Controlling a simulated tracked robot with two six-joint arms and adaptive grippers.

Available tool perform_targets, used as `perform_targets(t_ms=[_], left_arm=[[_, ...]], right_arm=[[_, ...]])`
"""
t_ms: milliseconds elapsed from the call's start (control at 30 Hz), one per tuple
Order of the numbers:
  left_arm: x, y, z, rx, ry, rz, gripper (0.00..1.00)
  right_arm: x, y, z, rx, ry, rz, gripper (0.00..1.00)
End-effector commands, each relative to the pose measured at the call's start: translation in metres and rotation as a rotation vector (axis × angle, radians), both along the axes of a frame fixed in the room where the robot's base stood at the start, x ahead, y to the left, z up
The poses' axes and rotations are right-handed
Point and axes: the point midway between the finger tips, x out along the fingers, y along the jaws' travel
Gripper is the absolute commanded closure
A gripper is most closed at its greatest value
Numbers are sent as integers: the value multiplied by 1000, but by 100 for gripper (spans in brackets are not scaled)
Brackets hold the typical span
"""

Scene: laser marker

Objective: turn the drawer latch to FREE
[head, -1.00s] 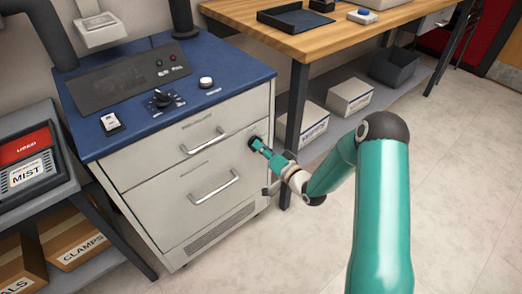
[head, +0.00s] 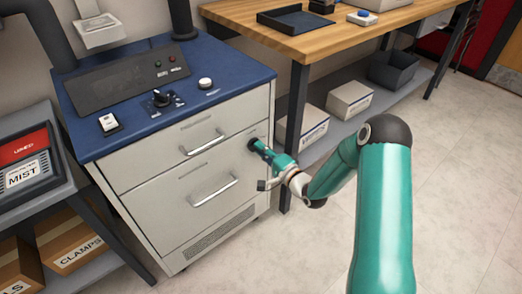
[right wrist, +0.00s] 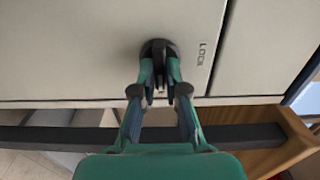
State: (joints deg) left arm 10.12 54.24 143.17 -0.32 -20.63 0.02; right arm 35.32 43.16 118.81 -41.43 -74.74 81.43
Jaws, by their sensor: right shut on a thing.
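The drawer latch is a small dark round knob (head: 252,143) at the right end of the white cabinet front, beside the upper drawer. In the right wrist view the black latch (right wrist: 158,45) sits between my fingertips, with the printed word LOCK to its right. My right gripper (head: 259,149) reaches it from the front right. Its green fingers (right wrist: 160,80) are closed on the latch's grip. The fingers hide part of the latch, so I cannot tell which way it points. No FREE label is readable. My left gripper is not in view.
Two drawer handles (head: 203,142) lie left of the latch. The cabinet's blue top (head: 225,65) carries a dial and switches. A wooden bench (head: 340,30) with a dark leg stands close on the right. A shelf with boxes stands at the left. The floor at right is clear.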

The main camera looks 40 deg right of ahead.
Motion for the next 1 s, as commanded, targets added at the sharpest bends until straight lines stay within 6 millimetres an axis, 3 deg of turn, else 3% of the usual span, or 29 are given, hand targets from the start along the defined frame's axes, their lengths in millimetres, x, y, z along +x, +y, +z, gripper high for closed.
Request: perform_targets(t_ms=[500,533,667,1000], left_arm=[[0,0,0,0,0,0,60],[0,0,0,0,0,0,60],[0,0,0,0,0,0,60],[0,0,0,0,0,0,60]], right_arm=[[-1,-5,-3,25,8,-12,100],[-1,-5,-3,25,8,-12,84],[-1,-4,-2,25,7,-10,63],[-2,-2,-1,22,5,-5,62]])
